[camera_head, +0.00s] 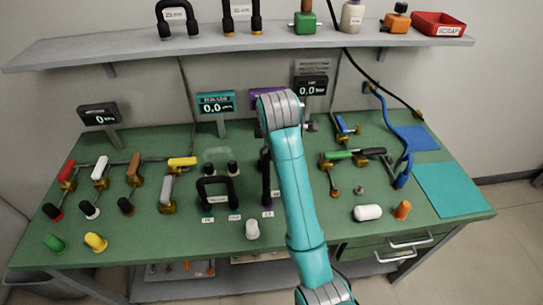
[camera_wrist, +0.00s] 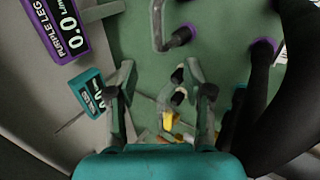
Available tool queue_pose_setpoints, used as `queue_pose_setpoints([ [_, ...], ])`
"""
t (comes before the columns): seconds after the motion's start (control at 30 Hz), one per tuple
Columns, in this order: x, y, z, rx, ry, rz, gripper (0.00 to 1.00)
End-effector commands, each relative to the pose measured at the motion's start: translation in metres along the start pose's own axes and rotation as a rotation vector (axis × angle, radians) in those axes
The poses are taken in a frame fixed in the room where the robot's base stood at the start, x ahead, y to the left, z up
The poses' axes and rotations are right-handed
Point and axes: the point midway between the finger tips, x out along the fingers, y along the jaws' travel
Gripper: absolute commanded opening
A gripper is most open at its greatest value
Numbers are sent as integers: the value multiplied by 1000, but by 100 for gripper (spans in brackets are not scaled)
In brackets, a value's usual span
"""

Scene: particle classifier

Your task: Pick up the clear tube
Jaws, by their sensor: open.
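The clear tube (camera_head: 217,154) is a faint see-through arch with two black ends. It stands on the green bench behind a dark U-shaped tube (camera_head: 217,182), left of my arm in the head view. In the wrist view my gripper (camera_wrist: 158,68) is open, its two fingers apart. Two black ends (camera_wrist: 178,97) show between the fingers, near the right one. They look like the clear tube's ends, but its see-through body is hard to make out. I see no contact with the fingers.
A teal display (camera_head: 216,103) and a purple display (camera_wrist: 62,28) stand at the back. A dark tube (camera_wrist: 270,85) fills the right of the wrist view. Valves with coloured handles, such as a yellow one (camera_head: 182,162), stand left. A shelf (camera_head: 200,45) hangs above.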

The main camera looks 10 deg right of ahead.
Motion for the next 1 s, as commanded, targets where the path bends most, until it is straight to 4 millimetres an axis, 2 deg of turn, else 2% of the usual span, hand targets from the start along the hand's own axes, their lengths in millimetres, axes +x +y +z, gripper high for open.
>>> queue_pose_setpoints([
  [0.1,18,0,0,0,0,-1,52],
  [0.37,36,0,1,2,0,1,52],
  [0.7,78,3,6,3,0,1,52],
  [1.0,83,3,6,3,0,3,52],
])
